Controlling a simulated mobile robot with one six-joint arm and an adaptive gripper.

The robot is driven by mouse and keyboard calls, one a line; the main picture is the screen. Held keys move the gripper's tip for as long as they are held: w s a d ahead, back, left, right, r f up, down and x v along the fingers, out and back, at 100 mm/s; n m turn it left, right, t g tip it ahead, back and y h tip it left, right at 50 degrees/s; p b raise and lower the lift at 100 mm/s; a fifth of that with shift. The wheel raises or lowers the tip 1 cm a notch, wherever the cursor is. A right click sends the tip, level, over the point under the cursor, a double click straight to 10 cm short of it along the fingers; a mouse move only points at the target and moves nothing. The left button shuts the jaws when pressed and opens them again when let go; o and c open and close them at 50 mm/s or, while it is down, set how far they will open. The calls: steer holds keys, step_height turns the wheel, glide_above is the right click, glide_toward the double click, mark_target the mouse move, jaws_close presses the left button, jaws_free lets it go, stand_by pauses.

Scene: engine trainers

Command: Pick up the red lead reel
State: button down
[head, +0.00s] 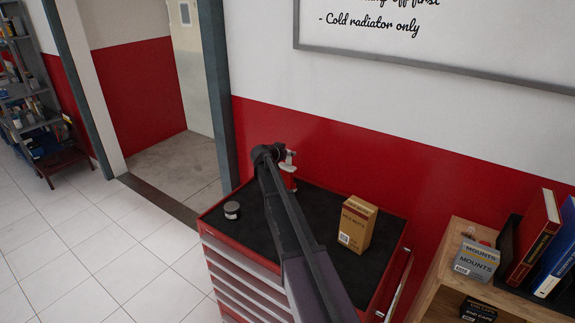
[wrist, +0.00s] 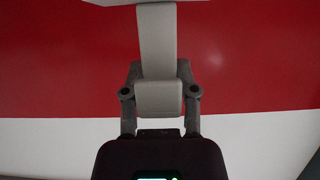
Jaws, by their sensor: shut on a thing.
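The red lead reel (head: 290,180) is at the back edge of the tool cart in the head view, partly hidden behind my arm. A light grey upright piece rises from its red part. My gripper (head: 283,161) is at the top of that piece, mostly hidden by its own wrist. In the wrist view my gripper (wrist: 160,98) is shut on a light grey block, with a grey strap (wrist: 156,45) running up from it. The red body does not show clearly there against the red wall. I cannot tell whether the reel touches the cart top.
The red tool cart (head: 240,246) has a dark top with a small dark round tin (head: 232,210) at left and a tan walnuts box (head: 357,224) at right. A wooden shelf (head: 455,240) with boxes and books stands at right. Open floor lies left.

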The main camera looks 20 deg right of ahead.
steer(key=shift+r, duration=0.15)
step_height(320, 180, up, 4)
steer(key=p, duration=0.4)
steer(key=shift+f, duration=0.2)
steer(key=s+a+r+p, duration=0.1)
steer(key=s+a, duration=0.3)
steer(key=s, duration=1.1)
steer(key=shift+s, duration=0.25)
